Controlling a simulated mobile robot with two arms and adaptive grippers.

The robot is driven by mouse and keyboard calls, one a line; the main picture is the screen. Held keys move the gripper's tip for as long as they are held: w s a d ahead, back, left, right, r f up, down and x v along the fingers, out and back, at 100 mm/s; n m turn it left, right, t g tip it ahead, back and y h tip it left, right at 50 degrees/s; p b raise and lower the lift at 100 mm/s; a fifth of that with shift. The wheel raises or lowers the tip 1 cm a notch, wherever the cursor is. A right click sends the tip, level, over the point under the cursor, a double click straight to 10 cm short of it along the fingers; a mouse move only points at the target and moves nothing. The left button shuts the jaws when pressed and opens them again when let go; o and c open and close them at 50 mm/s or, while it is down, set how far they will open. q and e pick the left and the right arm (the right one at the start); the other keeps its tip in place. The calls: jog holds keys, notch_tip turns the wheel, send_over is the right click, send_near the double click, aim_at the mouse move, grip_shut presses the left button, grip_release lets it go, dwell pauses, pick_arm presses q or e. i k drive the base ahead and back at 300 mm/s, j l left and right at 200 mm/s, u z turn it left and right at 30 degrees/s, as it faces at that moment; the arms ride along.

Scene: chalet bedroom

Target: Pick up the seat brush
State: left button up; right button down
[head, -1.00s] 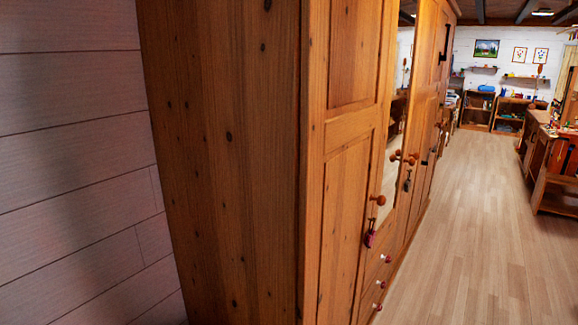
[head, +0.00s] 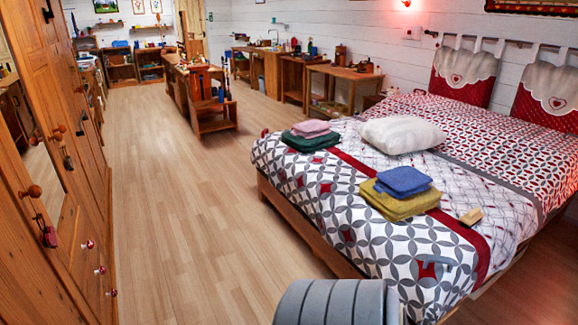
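A small light-wood block-like thing (head: 471,216) lies on the bed's patterned cover, right of the folded yellow and blue towels. It may be the seat brush, but it is too small to tell and no bristles show. Neither of my grippers is in view. A grey ribbed rounded part of what looks like my own arm shows at the bottom edge, in front of the bed.
The bed (head: 345,225) fills the right side. It bears yellow (head: 400,200) and blue (head: 403,181) towels, pink and green ones, and a white pillow (head: 402,134). A wooden wardrobe (head: 45,215) lines the left. Open floor (head: 185,215) runs between them towards workbenches.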

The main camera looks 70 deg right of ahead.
aim_at(474, 216)
jog(key=z, duration=0.45)
jog(key=l+z, duration=0.1)
jog(key=z, duration=0.35)
jog(key=i+z, duration=0.1)
jog(key=z, duration=0.75)
jog(key=i+z, duration=0.1)
jog(key=z, duration=0.8)
jog(key=j+z, duration=0.1)
jog(key=z, duration=0.3)
jog(key=i+j, duration=0.1)
jog(key=j, duration=0.15)
jog(key=j+z, duration=0.2)
jog(key=z, duration=0.25)
jog(key=j+z, duration=0.15)
jog(key=z, duration=0.3)
jog(key=i+j, duration=0.1)
jog(key=j, duration=0.15)
jog(key=i+j+u, duration=0.1)
jog(key=j, duration=0.15)
